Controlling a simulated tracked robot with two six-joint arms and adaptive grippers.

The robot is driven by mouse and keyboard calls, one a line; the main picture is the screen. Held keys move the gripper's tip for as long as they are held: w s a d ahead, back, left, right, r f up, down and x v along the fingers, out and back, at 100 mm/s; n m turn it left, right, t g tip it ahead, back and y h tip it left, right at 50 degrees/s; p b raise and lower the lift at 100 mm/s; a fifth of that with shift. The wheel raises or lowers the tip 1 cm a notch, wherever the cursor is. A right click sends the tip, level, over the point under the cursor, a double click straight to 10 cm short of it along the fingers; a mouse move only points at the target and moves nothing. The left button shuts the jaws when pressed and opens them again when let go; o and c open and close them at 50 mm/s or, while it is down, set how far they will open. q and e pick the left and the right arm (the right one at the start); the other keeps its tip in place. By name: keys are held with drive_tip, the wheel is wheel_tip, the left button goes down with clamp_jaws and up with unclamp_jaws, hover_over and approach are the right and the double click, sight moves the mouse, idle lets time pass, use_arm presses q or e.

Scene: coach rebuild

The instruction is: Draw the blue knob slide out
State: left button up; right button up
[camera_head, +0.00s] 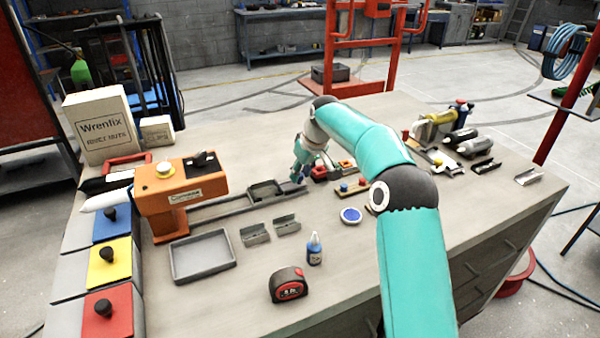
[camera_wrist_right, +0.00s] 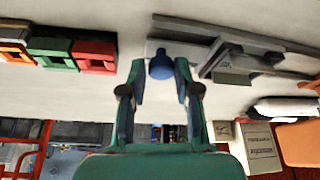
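A blue knob (camera_wrist_right: 161,65) shows in the right wrist view at the near end of a grey slide plate. My right gripper (camera_wrist_right: 160,70) has its two fingers spread on either side of the knob. A narrow gap seems to show, and I see no clear grip. In the head view my right gripper (camera_head: 304,168) is low over the bench at the right end of the grey rail assembly (camera_head: 228,203), and it hides the knob there. An orange housing (camera_head: 181,198) stands at the rail's left end. My left gripper is not in view.
Small coloured blocks (camera_head: 346,167) sit right of the gripper.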

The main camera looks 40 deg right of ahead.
drive_tip(key=o, duration=0.3)
drive_tip(key=shift+d, duration=0.3)
drive_tip(key=shift+o, duration=0.2)
drive_tip(key=shift+a, duration=0.15)
drive_tip(key=shift+r, duration=0.15)
drive_tip(key=v, duration=1.1)
drive_tip(key=shift+s+r, duration=0.2)
drive_tip(key=shift+r, duration=0.1)
